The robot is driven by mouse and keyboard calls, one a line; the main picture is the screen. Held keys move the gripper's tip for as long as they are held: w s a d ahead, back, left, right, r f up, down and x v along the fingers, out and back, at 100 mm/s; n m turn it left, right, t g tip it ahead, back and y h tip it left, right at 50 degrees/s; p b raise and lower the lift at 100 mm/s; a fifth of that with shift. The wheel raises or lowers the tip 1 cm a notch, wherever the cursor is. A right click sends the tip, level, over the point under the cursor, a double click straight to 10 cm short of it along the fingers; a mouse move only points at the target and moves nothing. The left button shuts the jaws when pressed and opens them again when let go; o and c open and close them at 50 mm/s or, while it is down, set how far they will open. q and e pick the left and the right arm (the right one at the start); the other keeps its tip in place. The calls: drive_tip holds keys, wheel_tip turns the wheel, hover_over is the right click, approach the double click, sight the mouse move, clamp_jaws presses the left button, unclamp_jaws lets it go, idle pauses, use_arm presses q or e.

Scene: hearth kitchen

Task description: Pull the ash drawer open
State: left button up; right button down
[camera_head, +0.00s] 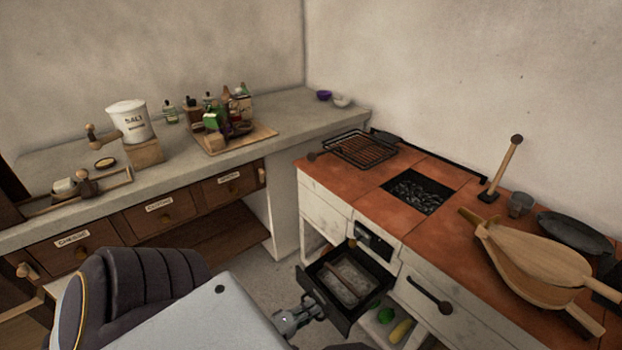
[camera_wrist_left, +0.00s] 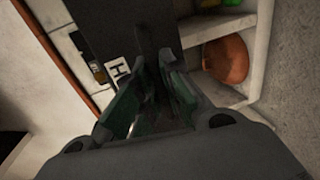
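The ash drawer (camera_head: 349,282) is a black metal drawer that stands well out from the white stove front, with grey ash inside. My left gripper (camera_head: 298,312) is at the drawer's front end, at its handle. In the left wrist view the two green-padded fingers (camera_wrist_left: 153,85) close in on a dark bar, which looks like the drawer handle. The dark drawer front (camera_wrist_left: 125,25) fills the area beyond them. The fingers' contact with the handle is partly in shadow. My right gripper is not in view.
A shelf under the stove holds a green and a yellow item (camera_head: 400,331). The stove top (camera_head: 411,218) carries a grill rack (camera_head: 360,149), bellows (camera_head: 530,258) and a dark pan (camera_head: 577,229). A counter (camera_head: 285,120) with small drawers stands at the left. Floor shows between them.

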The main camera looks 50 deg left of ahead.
use_arm(q)
drive_tip(key=o, duration=0.5)
drive_tip(key=shift+s, duration=0.15)
drive_tip(key=shift+v, duration=5.85)
drive_tip(key=shift+s, duration=0.1)
